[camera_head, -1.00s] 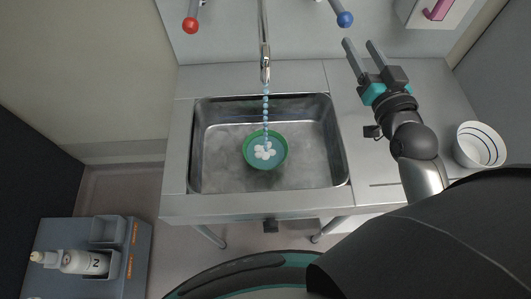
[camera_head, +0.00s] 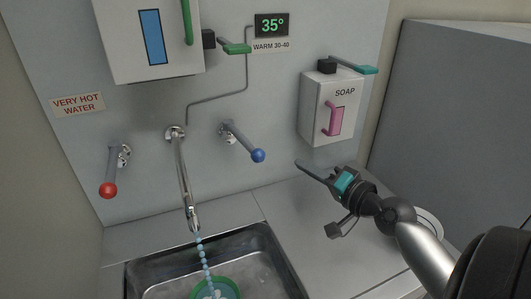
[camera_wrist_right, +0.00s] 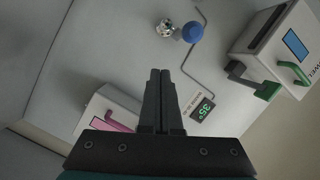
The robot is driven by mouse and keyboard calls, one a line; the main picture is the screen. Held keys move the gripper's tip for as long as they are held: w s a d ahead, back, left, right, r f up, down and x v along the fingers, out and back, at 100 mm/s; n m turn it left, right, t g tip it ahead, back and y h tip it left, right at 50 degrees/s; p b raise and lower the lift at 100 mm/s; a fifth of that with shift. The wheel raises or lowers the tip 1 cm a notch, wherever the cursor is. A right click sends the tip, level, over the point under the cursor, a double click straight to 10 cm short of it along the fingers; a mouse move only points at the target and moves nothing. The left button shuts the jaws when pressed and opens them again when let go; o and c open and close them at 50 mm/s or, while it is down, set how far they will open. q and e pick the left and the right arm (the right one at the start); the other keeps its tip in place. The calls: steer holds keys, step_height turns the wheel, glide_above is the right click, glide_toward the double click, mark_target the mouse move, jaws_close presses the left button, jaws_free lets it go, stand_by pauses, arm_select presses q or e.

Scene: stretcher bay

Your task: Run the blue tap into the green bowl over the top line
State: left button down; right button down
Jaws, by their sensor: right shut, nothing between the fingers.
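The blue tap lever (camera_head: 243,143) sticks out from the wall right of the spout (camera_head: 184,185); its blue knob also shows in the right wrist view (camera_wrist_right: 192,33). A beaded stream of water (camera_head: 205,258) falls from the spout into the green bowl (camera_head: 228,284) in the sink. The bowl is cut off by the bottom edge, and its lines and water level cannot be made out. My right gripper (camera_head: 299,164) is shut and empty, right of and slightly below the blue knob, apart from it. My left gripper is out of view.
A red-knobbed lever (camera_head: 109,185) is left of the spout under a hot water sign. A display (camera_head: 272,26) reads 35°. A soap dispenser (camera_head: 330,108) hangs above the counter. A white bowl (camera_head: 430,222) sits behind my right arm.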

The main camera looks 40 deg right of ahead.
step_height(320, 180, up, 2)
steer(key=d+m+y, duration=0.2)
steer(key=p, duration=0.2)
glide_toward(242, 138)
steer(key=w+d, duration=0.4)
steer(key=d, duration=0.1)
steer(key=shift+s+a+f+m+p, duration=0.1)
steer(key=shift+a+f+m+p, duration=0.1)
steer(key=shift+a+p, duration=0.5)
steer(key=shift+s+a+f+m+p, duration=0.1)
steer(key=shift+a+f+p, duration=0.2)
steer(key=shift+a, duration=0.75)
